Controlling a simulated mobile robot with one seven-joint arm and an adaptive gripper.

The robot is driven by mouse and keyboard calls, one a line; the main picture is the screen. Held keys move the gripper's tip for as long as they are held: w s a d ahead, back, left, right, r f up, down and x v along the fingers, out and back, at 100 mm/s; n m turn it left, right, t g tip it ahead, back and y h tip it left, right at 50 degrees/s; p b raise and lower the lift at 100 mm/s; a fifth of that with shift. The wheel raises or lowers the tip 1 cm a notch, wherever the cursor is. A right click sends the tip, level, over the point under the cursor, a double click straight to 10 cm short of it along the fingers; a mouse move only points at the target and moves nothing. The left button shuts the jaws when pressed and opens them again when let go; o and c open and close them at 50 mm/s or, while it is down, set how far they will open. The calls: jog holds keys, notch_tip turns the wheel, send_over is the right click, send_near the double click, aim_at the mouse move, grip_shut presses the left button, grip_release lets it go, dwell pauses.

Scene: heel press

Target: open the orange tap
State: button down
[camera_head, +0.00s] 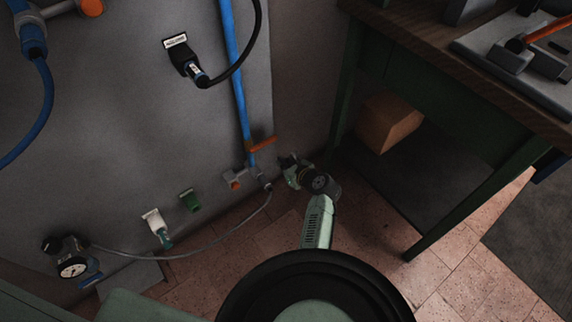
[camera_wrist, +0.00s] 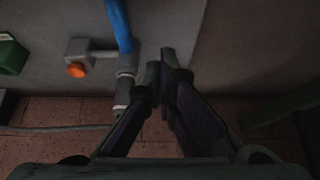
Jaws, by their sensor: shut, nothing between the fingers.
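An orange tap lever (camera_head: 262,144) sits low on the vertical blue pipe (camera_head: 239,95), by the grey wall. It lies across the pipe, pointing right and slightly up in the head view. My gripper (camera_head: 284,160) is shut and empty, just right of and below the lever in that picture; I cannot tell whether they touch. In the wrist view my gripper's fingers (camera_wrist: 162,68) meet right of the blue pipe (camera_wrist: 119,25). I do not make out the lever in that view. A grey fitting with an orange knob (camera_wrist: 76,70) is left of the pipe; the knob also shows in the head view (camera_head: 235,184).
A green-framed workbench (camera_head: 455,75) stands at right, with a cardboard box (camera_head: 388,122) under it. A thin grey hose (camera_head: 205,248) runs from the pipe's foot to a gauge (camera_head: 72,267) at left. A black cable (camera_head: 250,55) hangs from a wall socket. Tiled floor lies below.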

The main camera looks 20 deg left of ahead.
aim_at(263, 144)
jog(key=w+a, duration=0.1)
jog(key=a, duration=0.1)
jog(key=w+a+r+p, duration=0.1)
jog(key=w+a, duration=0.1)
jog(key=shift+w+r, duration=0.15)
jog(key=shift+r, duration=0.05)
